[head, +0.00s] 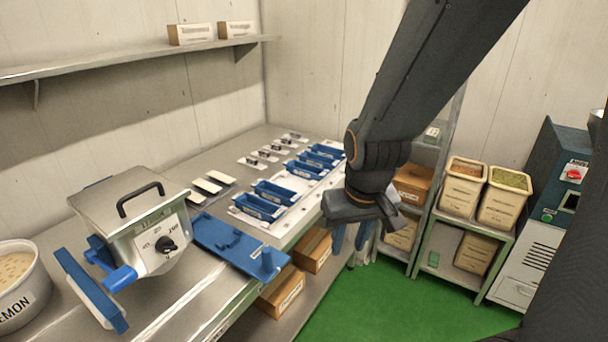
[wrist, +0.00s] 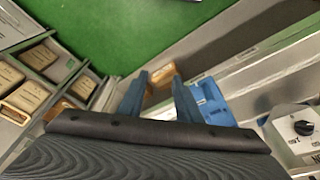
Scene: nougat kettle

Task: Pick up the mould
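Several blue open-topped moulds stand in a row on the steel table in the head view, along a pale strip. The nearest mould (head: 257,208) is closest to the kettle, with another mould (head: 275,192) just behind it. More moulds (head: 304,169) stand farther back. My gripper (head: 350,246) hangs to the right of the table's front edge, with blue fingers pointing down, apart from every mould. In the wrist view my gripper (wrist: 160,75) shows its two fingers spread, with nothing held between them. No mould is clearly recognisable in the wrist view.
A kettle (head: 140,225) with a dial stands front left, beside a blue flat stand (head: 228,243) with an upright peg. A white tub (head: 18,285) is at far left. Boxes (head: 312,249) sit below the table. The green floor (head: 400,305) is clear right of the table.

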